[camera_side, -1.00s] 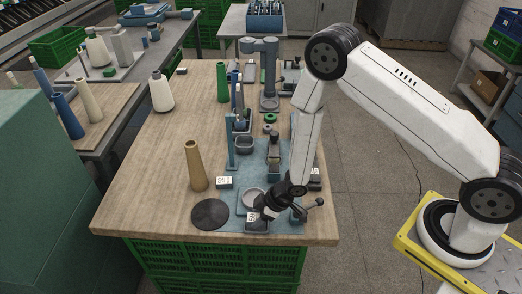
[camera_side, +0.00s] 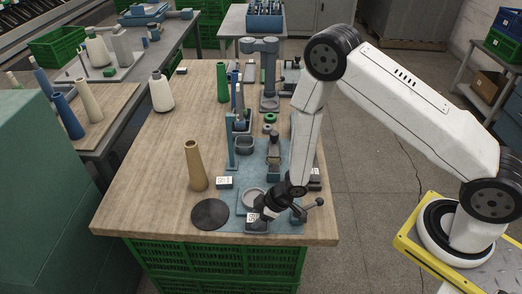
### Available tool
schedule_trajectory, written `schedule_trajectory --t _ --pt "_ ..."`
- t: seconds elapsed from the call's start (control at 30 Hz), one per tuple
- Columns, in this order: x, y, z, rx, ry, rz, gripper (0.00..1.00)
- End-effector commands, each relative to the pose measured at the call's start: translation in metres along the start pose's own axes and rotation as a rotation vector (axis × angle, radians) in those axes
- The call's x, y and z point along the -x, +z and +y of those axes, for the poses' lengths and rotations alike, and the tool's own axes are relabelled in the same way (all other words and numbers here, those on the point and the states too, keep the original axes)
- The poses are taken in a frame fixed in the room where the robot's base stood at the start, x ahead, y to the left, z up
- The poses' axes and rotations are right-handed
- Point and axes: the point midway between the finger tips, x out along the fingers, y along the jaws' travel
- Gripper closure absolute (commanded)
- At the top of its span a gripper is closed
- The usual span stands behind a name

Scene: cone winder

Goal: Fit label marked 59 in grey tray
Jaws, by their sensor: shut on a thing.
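My gripper (camera_side: 262,208) is low over the front of the blue mat, shut on a small white label (camera_side: 252,217) with dark marks. The label is at the grey tray (camera_side: 257,226), which is partly hidden under the gripper. I cannot tell whether the label touches the tray floor, and its number is too small to read. Another white label (camera_side: 224,183) lies on the table beside the tan cone. A further label (camera_side: 314,172) shows at the right behind my arm.
A black disc (camera_side: 211,214) lies left of the tray. A tan cone (camera_side: 195,166) stands behind it. A round grey dish (camera_side: 254,196) is just behind the gripper, and a lever with a dark knob (camera_side: 314,205) is to the right.

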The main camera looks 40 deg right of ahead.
Motion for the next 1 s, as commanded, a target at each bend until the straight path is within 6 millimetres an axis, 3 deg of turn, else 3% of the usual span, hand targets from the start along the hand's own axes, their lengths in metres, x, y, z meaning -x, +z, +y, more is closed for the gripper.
schedule_trajectory --t 1.0 --pt "-0.0092 0.0056 0.0001 0.0 0.0 0.0 1.0"
